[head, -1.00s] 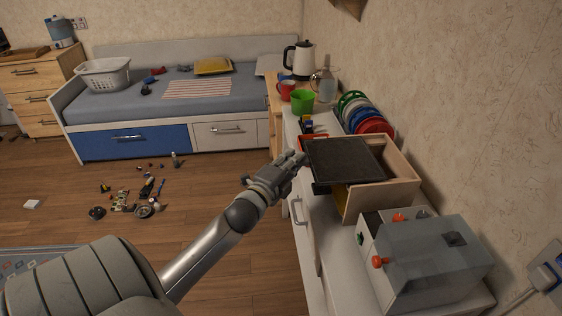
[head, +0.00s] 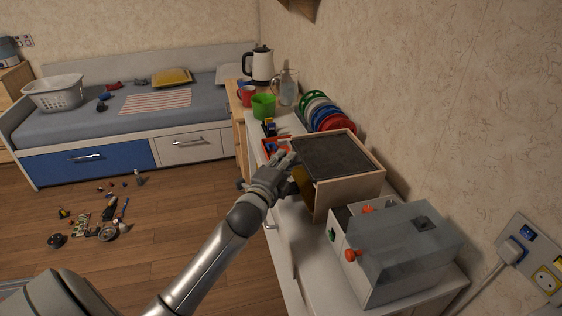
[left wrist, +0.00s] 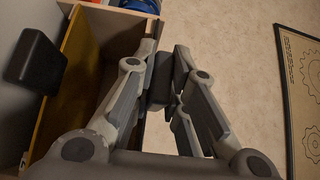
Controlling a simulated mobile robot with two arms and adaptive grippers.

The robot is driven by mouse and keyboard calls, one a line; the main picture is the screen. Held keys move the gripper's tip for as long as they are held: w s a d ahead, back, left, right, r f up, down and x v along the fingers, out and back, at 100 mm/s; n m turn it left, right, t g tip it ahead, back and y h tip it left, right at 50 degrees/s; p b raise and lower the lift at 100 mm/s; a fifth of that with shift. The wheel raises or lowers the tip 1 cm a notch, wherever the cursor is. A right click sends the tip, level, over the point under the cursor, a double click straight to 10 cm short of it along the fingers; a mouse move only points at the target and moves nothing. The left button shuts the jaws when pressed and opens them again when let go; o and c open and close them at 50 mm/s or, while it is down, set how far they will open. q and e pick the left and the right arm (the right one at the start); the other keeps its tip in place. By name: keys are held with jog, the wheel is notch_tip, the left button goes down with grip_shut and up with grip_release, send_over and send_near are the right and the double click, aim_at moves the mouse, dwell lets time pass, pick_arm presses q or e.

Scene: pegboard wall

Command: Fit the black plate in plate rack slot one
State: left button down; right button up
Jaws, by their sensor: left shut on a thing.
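The black plate (head: 335,155), a flat dark square panel, lies level at the top of the wooden box-like rack (head: 348,195), within its rim as far as I see. My left gripper (head: 285,163) is at the plate's left side. In the left wrist view my left gripper (left wrist: 163,85) is shut on a black block (left wrist: 161,80), which looks like the plate's handle. A yellow panel (left wrist: 75,85) with a black handle (left wrist: 36,62) sits in the same rack (left wrist: 125,45). Whether the plate is fully seated in a slot is hidden. My right gripper is not in view.
A grey box with a clear cover and orange knobs (head: 400,255) stands close in front of the rack. Coloured round plates (head: 330,120) stand behind it. An orange-red tray (head: 272,146), green cup (head: 263,106) and kettle (head: 262,66) are farther back.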

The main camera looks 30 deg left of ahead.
pick_arm(q)
jog(key=shift+s, duration=0.1)
dwell(0.7)
jog(key=c, duration=1.4)
grip_release()
jog(key=shift+o, duration=0.2)
jog(key=shift+f, duration=0.1)
jog(key=s+d, duration=0.2)
jog(key=s, duration=0.9)
jog(key=shift+s+d, duration=0.2)
jog(key=shift+s, duration=0.2)
